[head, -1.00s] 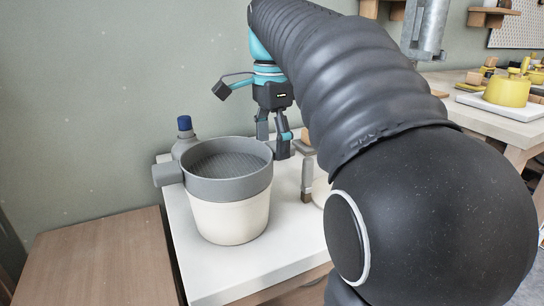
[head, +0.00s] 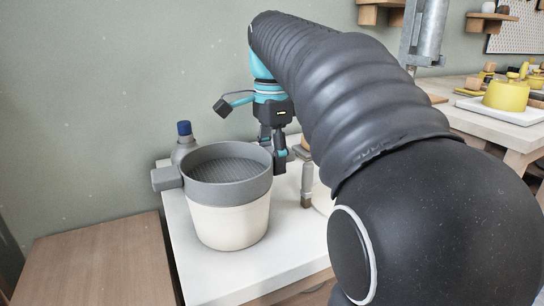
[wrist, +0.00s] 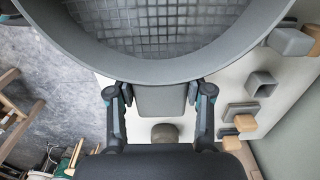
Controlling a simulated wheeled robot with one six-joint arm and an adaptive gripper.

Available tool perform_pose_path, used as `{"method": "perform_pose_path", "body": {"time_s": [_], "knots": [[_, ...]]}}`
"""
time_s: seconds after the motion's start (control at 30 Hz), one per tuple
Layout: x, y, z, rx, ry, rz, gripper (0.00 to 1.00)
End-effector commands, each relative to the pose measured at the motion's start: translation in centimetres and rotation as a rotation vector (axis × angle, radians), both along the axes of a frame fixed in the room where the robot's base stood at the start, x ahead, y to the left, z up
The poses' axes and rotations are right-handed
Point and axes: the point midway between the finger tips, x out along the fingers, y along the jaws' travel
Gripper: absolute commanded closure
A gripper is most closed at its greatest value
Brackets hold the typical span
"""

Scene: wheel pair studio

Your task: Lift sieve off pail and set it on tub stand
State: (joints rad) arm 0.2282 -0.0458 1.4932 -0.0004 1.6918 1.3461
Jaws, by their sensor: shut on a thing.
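The grey sieve (head: 228,178), with a dark mesh floor, sits in the top of the cream pail (head: 228,223) on the white table. A grey handle sticks out at its left. In the wrist view the sieve (wrist: 155,70) fills the top, and a grey tab (wrist: 160,100) points from its rim toward me. My gripper (wrist: 160,95) is shut on this tab, with a finger at each side. In the head view my gripper (head: 279,160) is at the far right of the sieve rim; the rim hides part of the contact. I cannot identify the tub stand for certain.
A blue-capped bottle (head: 184,140) stands behind the sieve. A cream vessel (head: 322,196) beside a grey-brown post (head: 307,185) is partly hidden by my arm. A low wooden surface (head: 100,265) at left is bare. A yellow pot (head: 507,93) stands on a far table.

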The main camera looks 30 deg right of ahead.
Motion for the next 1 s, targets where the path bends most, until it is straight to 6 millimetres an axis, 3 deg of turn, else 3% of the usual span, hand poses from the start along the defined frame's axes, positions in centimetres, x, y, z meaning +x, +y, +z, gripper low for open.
{"method": "perform_pose_path", "body": {"time_s": [0.03,0.07,1.0], "knots": [[0.0,0.0,-0.2,0.002,0.004,0.001,0.84],[0.0,0.0,-0.2,0.002,0.004,0.001,0.92],[0.0,0.0,1.8,0.001,0.002,0.000,0.92]]}}
